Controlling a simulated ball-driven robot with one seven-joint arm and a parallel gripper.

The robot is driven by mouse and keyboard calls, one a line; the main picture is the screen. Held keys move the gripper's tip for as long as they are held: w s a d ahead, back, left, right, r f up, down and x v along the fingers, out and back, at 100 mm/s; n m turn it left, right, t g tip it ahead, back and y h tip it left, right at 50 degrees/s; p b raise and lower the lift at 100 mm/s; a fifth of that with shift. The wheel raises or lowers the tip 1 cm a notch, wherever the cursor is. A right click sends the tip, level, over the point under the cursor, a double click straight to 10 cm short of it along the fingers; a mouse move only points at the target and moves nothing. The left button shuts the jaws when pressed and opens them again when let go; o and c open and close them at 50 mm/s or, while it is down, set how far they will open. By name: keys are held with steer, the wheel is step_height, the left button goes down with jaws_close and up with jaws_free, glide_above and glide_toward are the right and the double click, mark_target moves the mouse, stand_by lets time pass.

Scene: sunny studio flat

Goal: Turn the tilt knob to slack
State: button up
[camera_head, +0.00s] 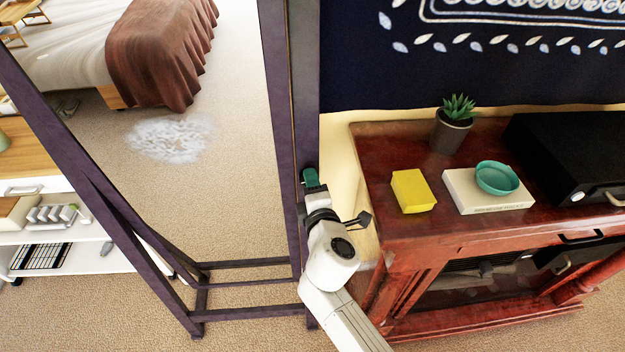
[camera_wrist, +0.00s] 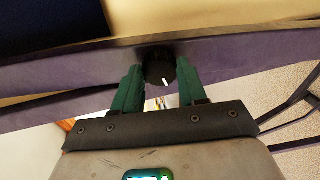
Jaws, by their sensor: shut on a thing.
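The tilt knob (camera_wrist: 158,66) is a round black knob with a white pointer line, on the purple-grey frame of a standing mirror (camera_head: 276,90). In the wrist view the white line points toward the bottom of the picture, leaning slightly right. My gripper (camera_head: 311,178) is at the mirror's right upright in the head view, where its green fingers hide the knob. In the wrist view my gripper (camera_wrist: 160,76) has one green finger on each side of the knob, shut on it. I cannot read any labels around the knob.
A red-brown cabinet (camera_head: 459,237) stands close right of my arm, bearing a yellow block (camera_head: 412,191), a white book (camera_head: 462,200) with a teal bowl (camera_head: 497,178), a potted plant (camera_head: 453,128) and a black box (camera_head: 570,150). A white shelf unit (camera_head: 95,258) is at left.

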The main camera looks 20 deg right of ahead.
steer(key=shift+a+n+p, duration=0.1)
steer(key=shift+n+p, duration=0.5)
steer(key=shift+n, duration=0.5)
steer(key=o, duration=1.1)
steer(key=shift+c, duration=0.2)
steer(key=b+v, duration=0.1)
steer(key=v, duration=0.9)
steer(key=shift+s+a+r, duration=0.2)
steer(key=shift+s, duration=0.15)
